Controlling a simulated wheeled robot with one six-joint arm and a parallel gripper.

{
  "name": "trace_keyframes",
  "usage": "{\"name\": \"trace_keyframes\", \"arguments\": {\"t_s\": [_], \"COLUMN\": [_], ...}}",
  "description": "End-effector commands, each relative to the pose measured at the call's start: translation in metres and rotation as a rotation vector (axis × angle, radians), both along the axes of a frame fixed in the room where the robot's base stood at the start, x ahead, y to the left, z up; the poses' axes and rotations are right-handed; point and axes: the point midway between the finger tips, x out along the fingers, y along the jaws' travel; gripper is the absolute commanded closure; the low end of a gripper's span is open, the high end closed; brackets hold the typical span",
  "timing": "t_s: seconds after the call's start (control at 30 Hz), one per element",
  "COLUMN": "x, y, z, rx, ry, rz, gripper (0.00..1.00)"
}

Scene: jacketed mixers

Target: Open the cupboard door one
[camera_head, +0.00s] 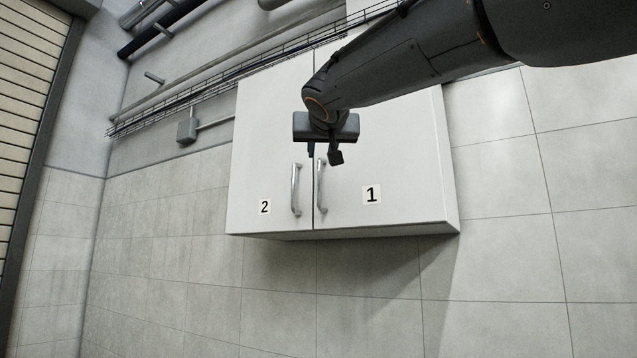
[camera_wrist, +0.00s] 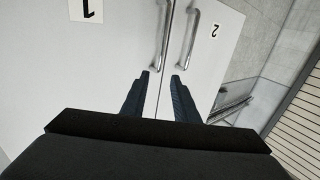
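A white wall cupboard has two doors, both shut. Door one (camera_head: 385,160), marked "1", is the right one in the head view and the left one in the wrist view (camera_wrist: 100,60). Its upright metal handle (camera_head: 320,185) stands beside the gap between the doors; it also shows in the wrist view (camera_wrist: 165,40). My gripper (camera_head: 324,156) appears at the upper end of this handle in the head view. In the wrist view its two dark fingers (camera_wrist: 159,85) are apart, with the handle beyond their tips. Nothing shows between them; contact cannot be told.
Door two (camera_head: 262,150), marked "2", has its own handle (camera_head: 296,190) close beside. The tiled wall (camera_head: 370,290) below is bare. Pipes and a wire cable tray (camera_head: 215,75) run along the wall at upper left. A slatted shutter (camera_head: 25,70) stands at far left.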

Motion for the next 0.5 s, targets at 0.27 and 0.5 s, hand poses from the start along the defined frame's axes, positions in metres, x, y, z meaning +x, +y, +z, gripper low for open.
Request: {"name": "trace_keyframes", "arguments": {"t_s": [0.27,0.5], "x": [0.013,0.049], "y": [0.000,0.000], "z": [-0.011,-0.010], "rx": [0.000,-0.002], "ry": [0.000,0.002], "rz": [-0.001,-0.002], "gripper": [0.73,0.73]}}
